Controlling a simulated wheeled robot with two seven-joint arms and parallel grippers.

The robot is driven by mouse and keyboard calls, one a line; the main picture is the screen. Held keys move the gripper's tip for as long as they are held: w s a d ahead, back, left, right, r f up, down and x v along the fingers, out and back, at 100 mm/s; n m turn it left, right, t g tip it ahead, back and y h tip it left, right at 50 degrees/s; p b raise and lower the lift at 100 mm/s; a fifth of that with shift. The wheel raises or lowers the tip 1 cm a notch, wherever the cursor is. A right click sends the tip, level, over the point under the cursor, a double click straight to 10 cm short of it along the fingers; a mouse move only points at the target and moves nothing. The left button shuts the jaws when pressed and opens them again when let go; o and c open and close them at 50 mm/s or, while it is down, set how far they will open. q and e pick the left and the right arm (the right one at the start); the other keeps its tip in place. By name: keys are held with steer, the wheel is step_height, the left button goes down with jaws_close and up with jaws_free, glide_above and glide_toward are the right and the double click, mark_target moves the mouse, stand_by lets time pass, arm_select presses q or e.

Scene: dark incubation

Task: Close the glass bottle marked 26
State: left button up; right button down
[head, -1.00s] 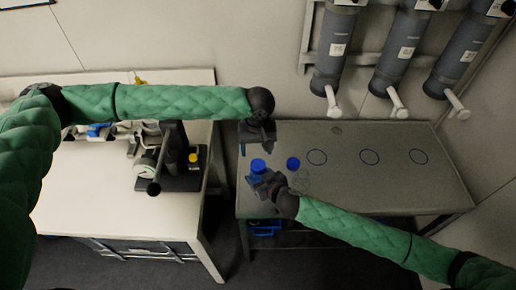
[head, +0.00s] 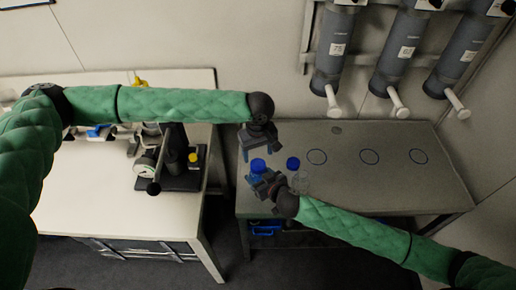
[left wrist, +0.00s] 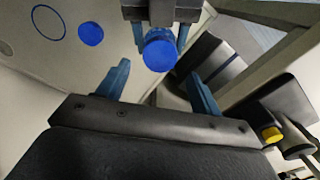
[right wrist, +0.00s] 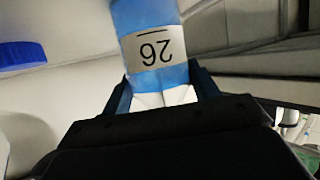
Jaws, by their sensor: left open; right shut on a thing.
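The glass bottle marked 26 (right wrist: 152,47) has blue contents and a white label in the right wrist view. My right gripper (head: 266,184) is shut on it over the grey table's left end. Its round blue top (left wrist: 160,50) also shows in the head view (head: 258,164); I cannot tell if this is a cap or the liquid. A separate blue disc, seemingly a cap (head: 293,163), lies on the table to the right; it also shows in the left wrist view (left wrist: 90,33). My left gripper (head: 259,153) is open and empty, just above the bottle's top.
The grey table (head: 390,185) has several dark circles and free room to the right. A white bench (head: 110,200) with a black instrument (head: 180,180) is at left. Grey cylinders (head: 405,50) hang on the wall.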

mark_target(258, 164)
arm_select(q)
steer(key=shift+f, duration=3.15)
